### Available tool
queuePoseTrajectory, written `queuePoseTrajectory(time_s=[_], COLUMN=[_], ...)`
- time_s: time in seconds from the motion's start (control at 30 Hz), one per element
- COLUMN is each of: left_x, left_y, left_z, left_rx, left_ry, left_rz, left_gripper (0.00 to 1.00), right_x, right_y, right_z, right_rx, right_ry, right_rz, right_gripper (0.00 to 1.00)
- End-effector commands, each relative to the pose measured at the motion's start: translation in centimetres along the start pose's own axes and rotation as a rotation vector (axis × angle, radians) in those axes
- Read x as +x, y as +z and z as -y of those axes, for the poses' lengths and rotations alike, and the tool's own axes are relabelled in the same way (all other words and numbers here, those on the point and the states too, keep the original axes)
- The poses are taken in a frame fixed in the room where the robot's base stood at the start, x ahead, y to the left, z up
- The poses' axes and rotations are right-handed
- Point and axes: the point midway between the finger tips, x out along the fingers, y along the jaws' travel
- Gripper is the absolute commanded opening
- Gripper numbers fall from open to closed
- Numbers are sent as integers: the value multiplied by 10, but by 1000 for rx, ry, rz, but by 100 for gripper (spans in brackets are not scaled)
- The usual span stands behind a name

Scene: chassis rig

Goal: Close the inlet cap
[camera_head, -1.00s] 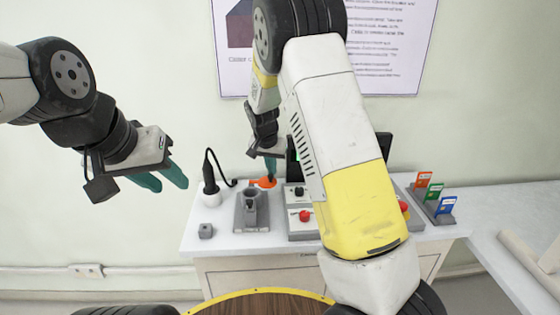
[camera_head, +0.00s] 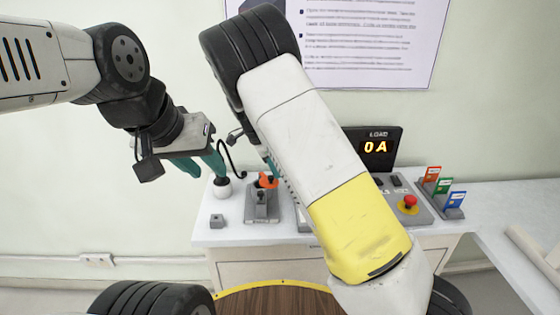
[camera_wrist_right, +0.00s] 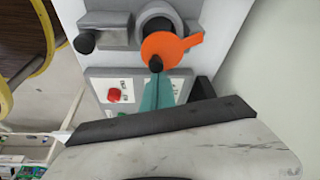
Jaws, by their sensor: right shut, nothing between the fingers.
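The orange inlet cap (camera_wrist_right: 164,47) shows in the right wrist view as a flat disc with a tab. It overlaps the near edge of the round dark inlet (camera_wrist_right: 157,24), leaving much of the opening visible. In the head view the cap (camera_head: 268,181) is at the back of the grey inlet block (camera_head: 261,207). My right arm hides most of this gripper in the head view. My left gripper (camera_head: 205,170) is open and empty, left of the inlet.
A load display (camera_head: 376,147) reads 0 A. A red button (camera_head: 409,203) and coloured cards (camera_head: 443,187) are at the right.

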Motion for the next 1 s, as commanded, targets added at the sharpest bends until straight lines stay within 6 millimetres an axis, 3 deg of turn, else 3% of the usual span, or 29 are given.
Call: queuePoseTrajectory(time_s=[0.43, 1.0], left_x=[0, 0], left_y=[0, 0], left_z=[0, 0], left_rx=[0, 0], left_ry=[0, 0], left_rz=[0, 0], left_gripper=[36, 36], right_x=[-8, -11], right_y=[23, 32], right_z=[-5, -5], right_rx=[329, 331], right_ry=[119, 120], right_rz=[0, 1], right_gripper=[0, 0])
